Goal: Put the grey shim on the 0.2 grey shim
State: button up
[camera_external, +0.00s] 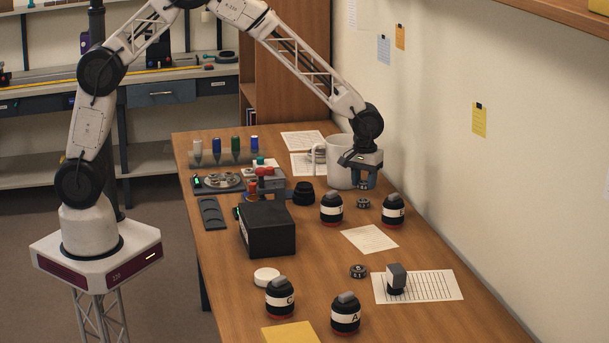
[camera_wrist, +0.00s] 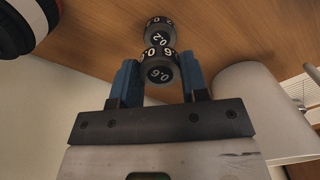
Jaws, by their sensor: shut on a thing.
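My gripper (camera_external: 365,178) points down beside the white mug, its blue fingers shut on a dark grey shim (camera_external: 363,186). In the wrist view the held shim (camera_wrist: 160,68) sits between the fingertips (camera_wrist: 159,75) and reads 0.6. A second dark grey shim (camera_external: 363,204) rests on the table below it. In the wrist view this lower shim (camera_wrist: 159,30) reads 0.2 and is partly covered by the held one. In the external view a small gap shows between the two. Another dark shim (camera_external: 358,271) lies farther forward on the table.
The white mug (camera_external: 339,176) stands close to the left of my gripper. Black-and-white jars stand near the lower shim, one to the left (camera_external: 331,208) and one to the right (camera_external: 393,210). A paper sheet (camera_external: 370,239) lies in front. A black box (camera_external: 267,230) stands farther left.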

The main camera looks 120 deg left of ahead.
aim_at(364, 182)
jog(key=shift+f, duration=1.7)
jog(key=shift+f, duration=0.2)
jog(key=o, duration=1)
jog(key=shift+r, duration=0.15)
notch_tip(364, 182, up, 12)
